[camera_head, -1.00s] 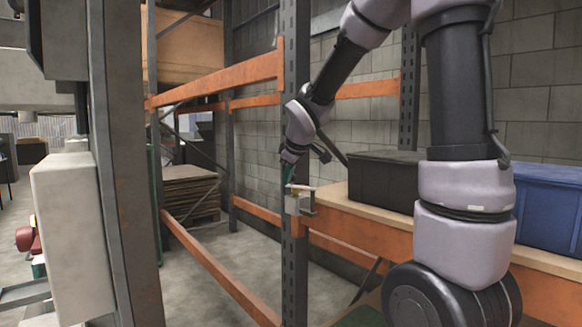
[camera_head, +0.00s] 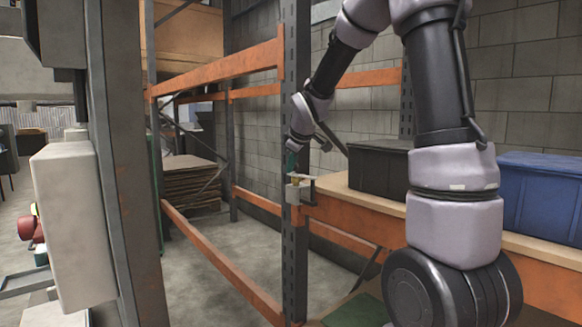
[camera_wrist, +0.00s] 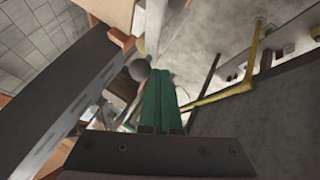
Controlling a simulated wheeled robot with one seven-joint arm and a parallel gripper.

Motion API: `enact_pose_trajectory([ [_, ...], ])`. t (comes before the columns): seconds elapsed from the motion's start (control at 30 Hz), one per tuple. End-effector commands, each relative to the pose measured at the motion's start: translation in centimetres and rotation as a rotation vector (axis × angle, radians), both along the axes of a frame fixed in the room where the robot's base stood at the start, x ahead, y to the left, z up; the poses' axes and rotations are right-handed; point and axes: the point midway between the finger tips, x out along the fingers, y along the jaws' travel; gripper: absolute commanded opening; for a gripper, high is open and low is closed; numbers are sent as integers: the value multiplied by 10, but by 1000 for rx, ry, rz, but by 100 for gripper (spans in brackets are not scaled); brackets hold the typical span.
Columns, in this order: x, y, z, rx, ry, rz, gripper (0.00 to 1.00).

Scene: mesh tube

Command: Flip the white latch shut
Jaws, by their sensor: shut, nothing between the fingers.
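The small white latch (camera_head: 293,194) is on the dark rack post in the middle of the head view, with a yellowish part and a thin grey bar beside it. My gripper (camera_head: 291,168) is just above it, pointing down. Its two green fingers (camera_wrist: 161,74) are pressed together with nothing between them in the wrist view. A round grey knob (camera_wrist: 139,70) is right beside the fingertips there; I cannot tell if they touch or if it belongs to the latch. How far the latch is turned is too small to tell.
The rack post (camera_head: 295,255) carries orange beams. A wooden shelf (camera_head: 335,187) to the right holds a black bin (camera_head: 378,168) and a blue bin (camera_head: 540,195). A grey post and box (camera_head: 75,225) stand at the left. In the wrist view a yellow bar (camera_wrist: 220,96) crosses the right.

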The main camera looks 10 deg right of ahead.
Motion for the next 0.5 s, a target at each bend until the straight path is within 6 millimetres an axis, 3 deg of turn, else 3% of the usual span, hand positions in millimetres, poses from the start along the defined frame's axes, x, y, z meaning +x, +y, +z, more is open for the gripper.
enact_pose_trajectory([
  [0.1, 10, -6, 0, 0, 0, -2, 0],
  [0.5, 9, -5, 0, -1, -1, 0, 0],
])
